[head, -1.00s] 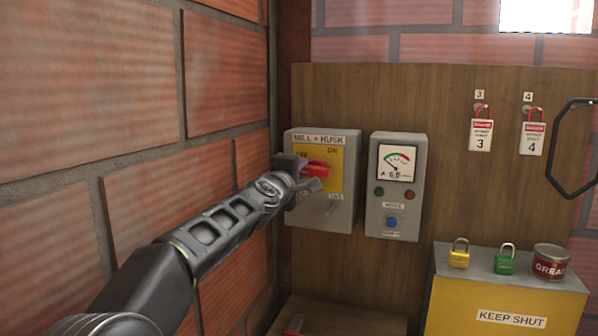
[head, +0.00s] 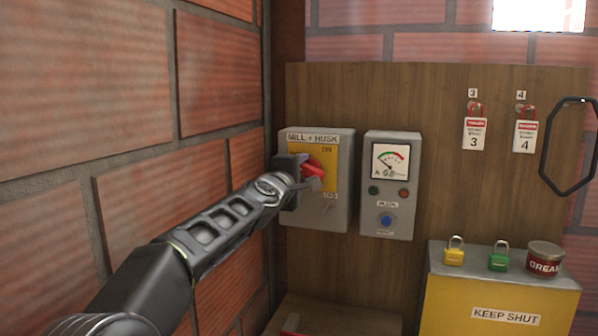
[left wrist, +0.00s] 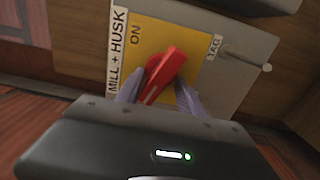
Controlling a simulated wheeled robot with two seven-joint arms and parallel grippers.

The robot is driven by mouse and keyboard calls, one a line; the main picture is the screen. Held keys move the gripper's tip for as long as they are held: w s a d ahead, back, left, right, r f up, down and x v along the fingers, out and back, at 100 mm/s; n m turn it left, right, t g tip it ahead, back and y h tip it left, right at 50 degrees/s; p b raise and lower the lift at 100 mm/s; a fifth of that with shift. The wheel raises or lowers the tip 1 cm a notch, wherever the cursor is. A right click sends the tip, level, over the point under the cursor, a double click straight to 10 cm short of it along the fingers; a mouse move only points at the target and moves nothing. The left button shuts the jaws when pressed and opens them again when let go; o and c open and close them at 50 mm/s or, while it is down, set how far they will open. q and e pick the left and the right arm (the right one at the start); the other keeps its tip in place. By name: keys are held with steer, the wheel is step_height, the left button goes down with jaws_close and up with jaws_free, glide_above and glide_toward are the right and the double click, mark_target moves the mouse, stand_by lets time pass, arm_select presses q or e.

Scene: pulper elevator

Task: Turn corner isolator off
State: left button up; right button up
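The isolator is a grey box labelled MILL + HUSK (head: 340,205) with a yellow plate (head: 327,155) and a red rotary handle (head: 314,168). My left gripper (head: 304,177) is at the handle and hides the plate's left part. In the left wrist view, the red handle (left wrist: 165,72) lies between the two spread fingers (left wrist: 160,98), with a visible gap on the right side. Contact on the left side is unclear. The ON label (left wrist: 137,35) shows. My right gripper is not in view.
A meter box (head: 390,210) stands just right of the isolator. Padlocks with danger tags hang on the board. A yellow KEEP SHUT box (head: 455,300) carries a yellow padlock (head: 454,252), a green padlock (head: 499,257) and a grease tin (head: 543,258). A brick wall (head: 130,90) is close at left.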

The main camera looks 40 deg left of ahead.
arm_select(q)
steer(key=shift+s+a, duration=0.1)
steer(key=shift+a, duration=0.25)
steer(key=shift+s, duration=0.1)
steer(key=shift+s+d, duration=0.1)
steer(key=shift+s, duration=0.2)
steer(key=v, duration=0.7)
steer(key=shift+f, duration=0.1)
